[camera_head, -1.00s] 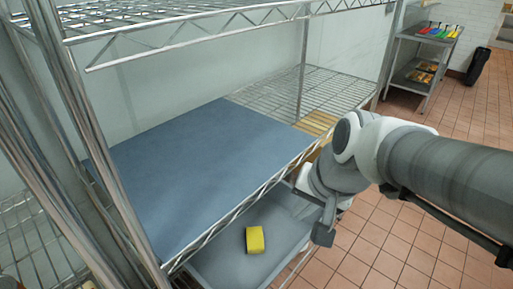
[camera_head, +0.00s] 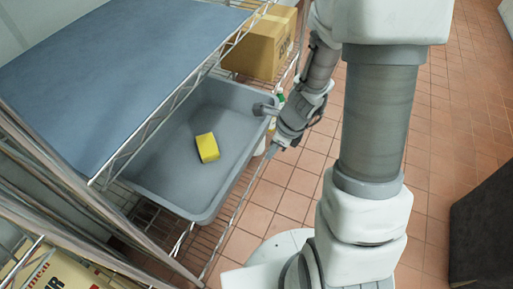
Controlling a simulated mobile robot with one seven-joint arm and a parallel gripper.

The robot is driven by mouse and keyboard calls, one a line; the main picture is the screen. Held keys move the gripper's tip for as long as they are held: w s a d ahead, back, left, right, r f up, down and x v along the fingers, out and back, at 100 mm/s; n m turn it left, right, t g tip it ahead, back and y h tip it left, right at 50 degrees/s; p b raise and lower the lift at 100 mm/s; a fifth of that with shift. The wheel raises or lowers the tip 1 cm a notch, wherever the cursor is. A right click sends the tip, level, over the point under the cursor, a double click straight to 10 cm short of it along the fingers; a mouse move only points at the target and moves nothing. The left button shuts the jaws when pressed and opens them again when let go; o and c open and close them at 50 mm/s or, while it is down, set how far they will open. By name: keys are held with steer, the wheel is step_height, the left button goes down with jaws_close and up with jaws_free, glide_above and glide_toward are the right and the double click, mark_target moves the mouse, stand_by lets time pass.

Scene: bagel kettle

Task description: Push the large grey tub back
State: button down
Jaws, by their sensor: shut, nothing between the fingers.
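The large grey tub (camera_head: 180,200) sits on a lower wire shelf, jutting out from under the blue-grey shelf above. That shelf hides part of its back side. A yellow sponge-like block (camera_head: 207,147) lies inside on the tub's floor.
A blue-grey sheet (camera_head: 100,80) covers the shelf above the tub. Cardboard boxes (camera_head: 262,48) stand just past the tub's far end. Another box (camera_head: 60,272) is at lower left. The tiled floor (camera_head: 270,205) before the shelf is clear. A dark block (camera_head: 485,225) stands at right.

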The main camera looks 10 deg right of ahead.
steer(key=b, duration=0.6)
glide_toward(244, 168)
step_height(244, 168, down, 4)
steer(key=s+d, duration=0.2)
steer(key=d, duration=0.1)
steer(key=shift+w+a+p, duration=0.3)
steer(key=shift+w+a, duration=0.25)
steer(key=shift+a, duration=0.35)
steer(key=shift+w+a+p, duration=0.3)
steer(key=shift+w+a, duration=0.2)
steer(key=shift+a, duration=0.4)
steer(key=w+a+p, duration=0.4)
steer(key=a, duration=0.1)
steer(key=w+a+p, duration=0.2)
steer(key=a+p, duration=0.1)
steer(key=shift+w+a+r, duration=0.1)
steer(key=shift+a+r, duration=0.1)
steer(key=shift+w+a+f, duration=0.2)
steer(key=shift+a, duration=0.05)
steer(key=shift+d, duration=0.15)
